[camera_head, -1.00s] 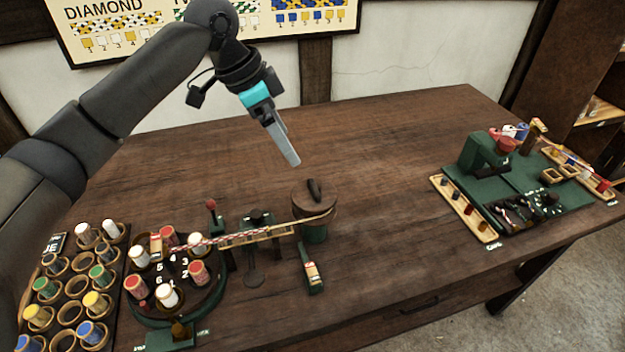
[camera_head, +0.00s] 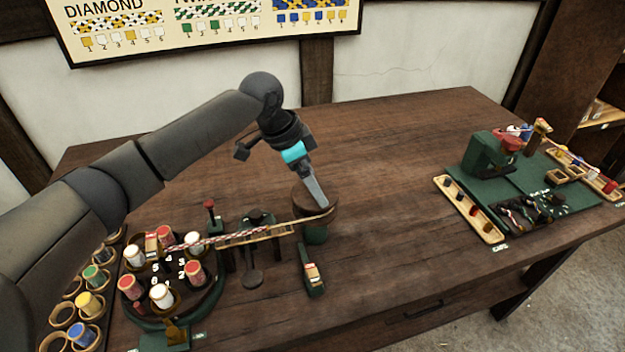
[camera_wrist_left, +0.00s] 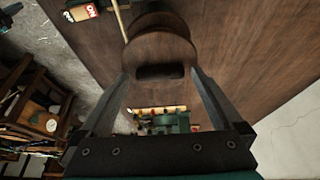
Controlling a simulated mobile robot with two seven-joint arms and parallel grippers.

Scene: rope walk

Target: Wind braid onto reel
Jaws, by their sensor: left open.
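The reel (camera_head: 316,231) has a brown wooden top and a green base, and stands near the middle front of the table. The red and white braid (camera_head: 190,245) runs from the round bobbin stand (camera_head: 172,290) along a wooden guide (camera_head: 258,236) to the reel. My left gripper (camera_head: 324,205) is over the reel, pointing down. In the left wrist view my left gripper (camera_wrist_left: 165,100) is open, with the dark handle (camera_wrist_left: 160,72) on the reel's top (camera_wrist_left: 160,45) between its fingers. I cannot tell whether they touch it. My right gripper is not in view.
A rack of coloured bobbins (camera_head: 75,318) is at the front left. A green station with a wooden tray (camera_head: 468,208) stands at the right. The table between is clear.

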